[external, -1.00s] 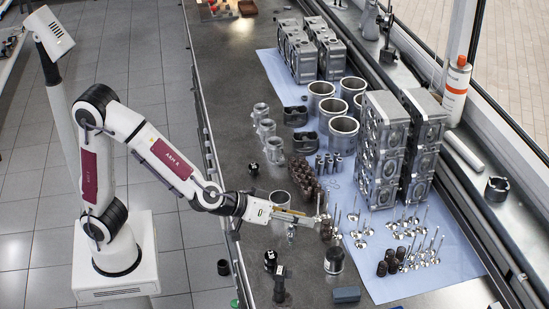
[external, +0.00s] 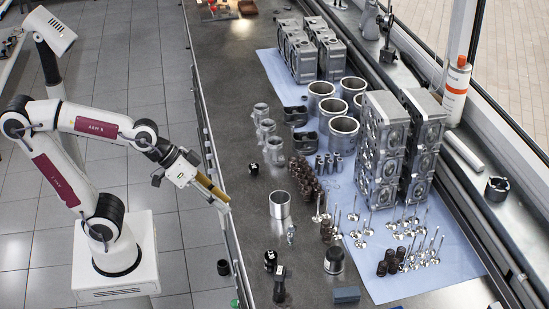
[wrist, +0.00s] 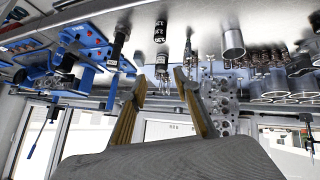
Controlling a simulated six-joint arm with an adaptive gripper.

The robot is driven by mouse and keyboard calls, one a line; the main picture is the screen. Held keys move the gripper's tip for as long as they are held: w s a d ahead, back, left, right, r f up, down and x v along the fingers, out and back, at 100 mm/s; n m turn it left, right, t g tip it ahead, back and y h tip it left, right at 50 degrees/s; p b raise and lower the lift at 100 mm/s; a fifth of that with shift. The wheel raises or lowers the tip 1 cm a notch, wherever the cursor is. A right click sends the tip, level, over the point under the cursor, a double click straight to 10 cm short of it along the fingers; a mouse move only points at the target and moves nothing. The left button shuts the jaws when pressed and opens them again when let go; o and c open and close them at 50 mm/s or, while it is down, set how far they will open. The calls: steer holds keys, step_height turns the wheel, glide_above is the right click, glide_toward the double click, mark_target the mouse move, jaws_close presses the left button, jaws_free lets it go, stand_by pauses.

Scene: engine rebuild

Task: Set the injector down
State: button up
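A small slim metallic part, apparently the injector (external: 291,235), stands on the grey bench just in front of a silver cylinder sleeve (external: 279,206). It is small, so its details are hard to make out. What looks like the same slim part also shows in the wrist view (wrist: 188,48), apart from my fingers. My gripper (external: 222,203) is off to the left of it, over the bench's left edge and clear of the part. In the wrist view my two tan fingers (wrist: 160,78) are spread, with nothing held between them.
Black cylindrical parts (external: 270,261) and a dark jar (external: 334,261) stand nearby on the bench. A blue block (external: 346,295) lies at the front. Brown springs, valves and engine blocks (external: 383,150) crowd the blue mat (external: 440,280). The bench's left strip is largely bare.

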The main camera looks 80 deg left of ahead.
steer(key=s+a+f+g+y, duration=0.2)
steer(key=s+a+f+y, duration=0.1)
steer(key=s+a, duration=0.6)
steer(key=s, duration=0.2)
steer(key=shift+s+a+f+g, duration=0.2)
steer(key=shift+s+f+g, duration=0.1)
stand_by(0.6)
